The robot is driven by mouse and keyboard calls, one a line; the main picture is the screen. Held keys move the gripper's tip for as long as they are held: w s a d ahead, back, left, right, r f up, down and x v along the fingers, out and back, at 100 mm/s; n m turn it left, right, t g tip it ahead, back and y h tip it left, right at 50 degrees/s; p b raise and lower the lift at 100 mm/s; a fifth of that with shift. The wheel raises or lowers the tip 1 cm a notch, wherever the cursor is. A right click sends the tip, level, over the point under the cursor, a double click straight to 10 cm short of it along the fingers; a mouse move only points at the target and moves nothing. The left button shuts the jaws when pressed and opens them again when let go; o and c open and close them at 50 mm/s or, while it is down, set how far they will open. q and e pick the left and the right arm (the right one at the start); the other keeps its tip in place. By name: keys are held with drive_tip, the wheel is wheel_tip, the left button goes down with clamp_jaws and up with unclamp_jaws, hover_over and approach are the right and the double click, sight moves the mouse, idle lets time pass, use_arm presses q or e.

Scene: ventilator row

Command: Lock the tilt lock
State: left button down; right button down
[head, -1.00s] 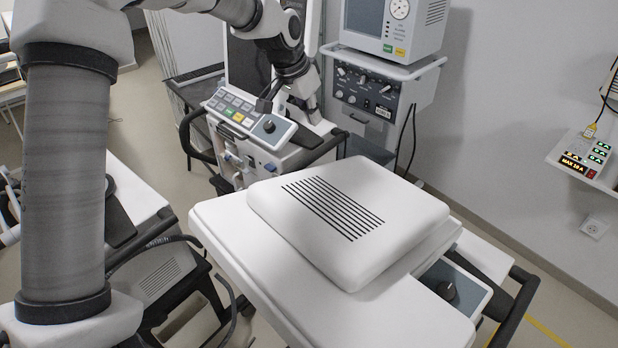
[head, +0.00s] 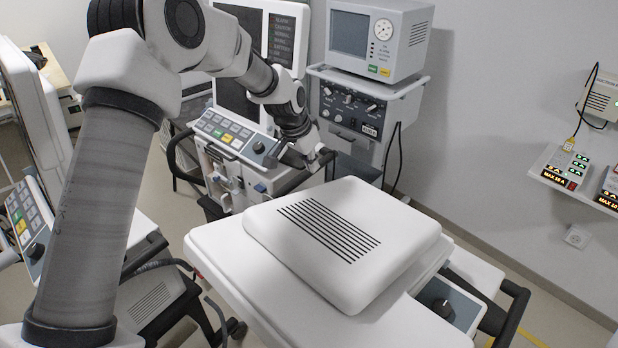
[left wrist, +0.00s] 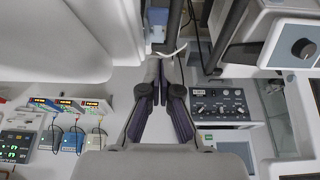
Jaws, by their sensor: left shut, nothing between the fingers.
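My left gripper (head: 322,157) is shut and empty, just right of a ventilator's button panel (head: 226,132) and its dark knob (head: 259,147) in the head view. In the left wrist view, my left gripper (left wrist: 165,72) has its purple-padded fingers converging at the tips. A vertical grey bar (left wrist: 174,22) and a small blue-grey block (left wrist: 156,20) lie just beyond the tips, with a thin white loop between. I cannot tell contact with them. No part can be surely identified as the tilt lock. My right gripper is out of view.
A white slotted housing (head: 345,240) fills the near middle, with a knob panel (head: 449,303) and black handle beside it. A ventilator with a dial and screen (head: 378,42) stands behind. Lit power boxes (head: 563,167) sit on the right wall.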

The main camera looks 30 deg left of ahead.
use_arm(q)
drive_tip(key=f+p, duration=0.1)
drive_tip(key=f, duration=0.1)
drive_tip(key=f+p, duration=0.1)
drive_tip(key=f, duration=0.2)
drive_tip(key=shift+s+d+f, duration=0.15)
drive_tip(key=shift+d, duration=0.05)
drive_tip(key=shift+s+a+f, duration=0.15)
drive_tip(key=shift+s+f, duration=0.1)
drive_tip(key=shift+f, duration=0.05)
drive_tip(key=shift+w+f, duration=0.1)
drive_tip(key=shift+w, duration=0.05)
drive_tip(key=b, duration=0.3)
drive_tip(key=f+t+b, duration=0.1)
drive_tip(key=b, duration=0.1)
drive_tip(key=shift+s+f+b, duration=0.15)
drive_tip(key=shift+s+b, duration=0.2)
drive_tip(key=shift+b, duration=0.05)
drive_tip(key=shift+a, duration=0.1)
drive_tip(key=shift+r, duration=0.35)
drive_tip(key=shift+s, duration=0.1)
drive_tip(key=shift+r+p, duration=0.5)
drive_tip(key=shift+r, duration=0.3)
